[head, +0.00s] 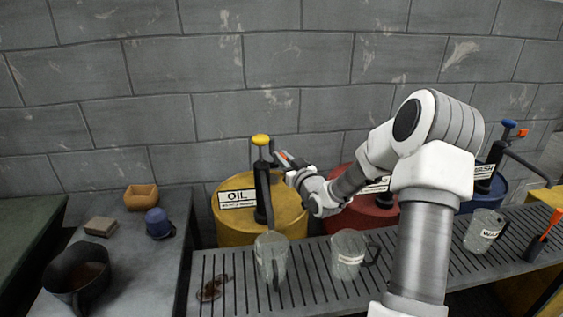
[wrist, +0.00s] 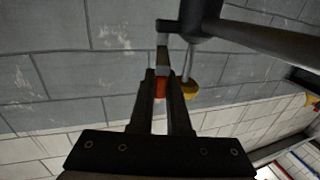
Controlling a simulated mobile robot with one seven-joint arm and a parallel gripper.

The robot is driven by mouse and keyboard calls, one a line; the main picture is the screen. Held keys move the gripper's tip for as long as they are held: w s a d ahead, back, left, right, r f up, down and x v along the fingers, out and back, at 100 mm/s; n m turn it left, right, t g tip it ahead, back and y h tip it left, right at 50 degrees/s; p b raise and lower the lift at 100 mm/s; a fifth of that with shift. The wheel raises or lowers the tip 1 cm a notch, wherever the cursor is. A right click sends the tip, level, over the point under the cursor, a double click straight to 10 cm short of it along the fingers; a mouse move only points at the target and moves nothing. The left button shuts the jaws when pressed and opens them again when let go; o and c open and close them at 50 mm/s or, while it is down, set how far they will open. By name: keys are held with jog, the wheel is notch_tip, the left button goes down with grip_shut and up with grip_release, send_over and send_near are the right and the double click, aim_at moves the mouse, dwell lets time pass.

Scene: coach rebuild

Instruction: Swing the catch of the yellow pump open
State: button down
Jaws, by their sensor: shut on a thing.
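The yellow pump (head: 263,185) stands on a yellow drum (head: 230,227) labelled OIL, with a yellow knob (head: 261,140) on top. The knob also shows in the wrist view (wrist: 190,89), beside the dark pump head (wrist: 196,22). My gripper (head: 285,160) reaches in from the right at the pump's upper part. In the wrist view its two fingers (wrist: 162,90) are closed on the orange-red end of the catch (wrist: 160,87). A grey bar of the catch runs from there to the pump head. How far the catch is turned is hard to tell.
A red drum (head: 370,222) stands behind my arm, and a blue-knobbed pump (head: 491,160) is at right. Clear jugs (head: 271,258) (head: 349,254) (head: 484,231) stand on the slatted bench (head: 320,290). A dark pot (head: 75,277) and small items sit at left.

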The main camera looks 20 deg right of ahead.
jog(key=shift+y, duration=0.3)
jog(key=c, duration=0.9)
grip_release()
jog(key=s, duration=0.5)
jog(key=s+d, duration=0.1)
jog(key=s, duration=0.5)
jog(key=s+d, duration=0.1)
jog(key=s, duration=0.5)
jog(key=shift+s+d+p, duration=0.15)
jog(key=shift+p, duration=0.2)
